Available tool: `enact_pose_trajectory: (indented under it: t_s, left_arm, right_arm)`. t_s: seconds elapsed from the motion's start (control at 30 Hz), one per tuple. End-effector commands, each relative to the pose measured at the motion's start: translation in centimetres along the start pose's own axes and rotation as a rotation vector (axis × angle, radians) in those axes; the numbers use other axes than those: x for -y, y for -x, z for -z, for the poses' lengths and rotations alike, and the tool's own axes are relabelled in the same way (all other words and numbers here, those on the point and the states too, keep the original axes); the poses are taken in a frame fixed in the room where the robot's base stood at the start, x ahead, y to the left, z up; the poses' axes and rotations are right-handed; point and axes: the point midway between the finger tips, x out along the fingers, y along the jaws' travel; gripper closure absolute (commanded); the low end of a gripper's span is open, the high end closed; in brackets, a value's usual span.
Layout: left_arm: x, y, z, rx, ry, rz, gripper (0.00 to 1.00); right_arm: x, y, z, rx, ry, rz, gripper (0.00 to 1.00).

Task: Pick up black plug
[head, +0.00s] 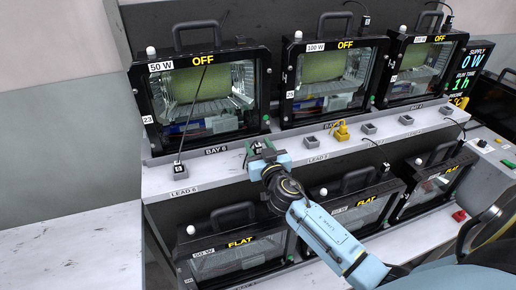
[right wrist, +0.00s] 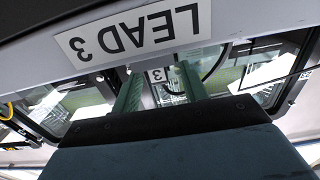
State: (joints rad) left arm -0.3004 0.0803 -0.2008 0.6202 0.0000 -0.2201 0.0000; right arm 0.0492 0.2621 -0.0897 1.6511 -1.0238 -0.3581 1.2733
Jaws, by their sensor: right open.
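A black plug with a white tag marked 3 (right wrist: 157,75) shows between my green fingers in the right wrist view, behind the shelf edge labelled LEAD 3 (right wrist: 130,30). In the head view my right gripper (head: 258,148) is at the front ledge below the 50 W lamp, and a small dark tagged plug there is largely hidden by it. The fingers also show in the right wrist view (right wrist: 160,88). They are open and stand on either side of the tagged plug; I cannot tell whether they touch it. My left gripper is out of view.
A yellow plug (head: 341,132) and several grey sockets (head: 368,128) line the ledge. Other tagged black plugs hang near the upper lamps (head: 365,21) and the lower lamps (head: 386,168). Lamps marked OFF stand above, FLAT below. The white table (head: 70,245) at left is bare.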

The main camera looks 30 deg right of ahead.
Motion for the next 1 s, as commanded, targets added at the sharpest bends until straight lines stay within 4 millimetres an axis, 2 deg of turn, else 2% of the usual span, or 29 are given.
enact_pose_trajectory:
  t_s: [0.1,0.33,0.67,1.0]
  left_arm:
    - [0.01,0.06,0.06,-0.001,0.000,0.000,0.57]
    - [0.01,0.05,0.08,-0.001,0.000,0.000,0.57]
    - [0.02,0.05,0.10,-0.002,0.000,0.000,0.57]
    - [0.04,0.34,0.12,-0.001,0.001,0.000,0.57]
  right_arm:
    - [-0.03,-0.84,0.01,0.000,0.001,-0.001,0.56]
    - [-0.03,-0.92,-0.07,0.001,0.001,0.000,0.56]
    - [-0.02,-0.89,-0.06,0.001,0.001,0.000,0.98]
    - [-0.02,-0.90,0.58,-0.001,0.000,0.000,1.00]
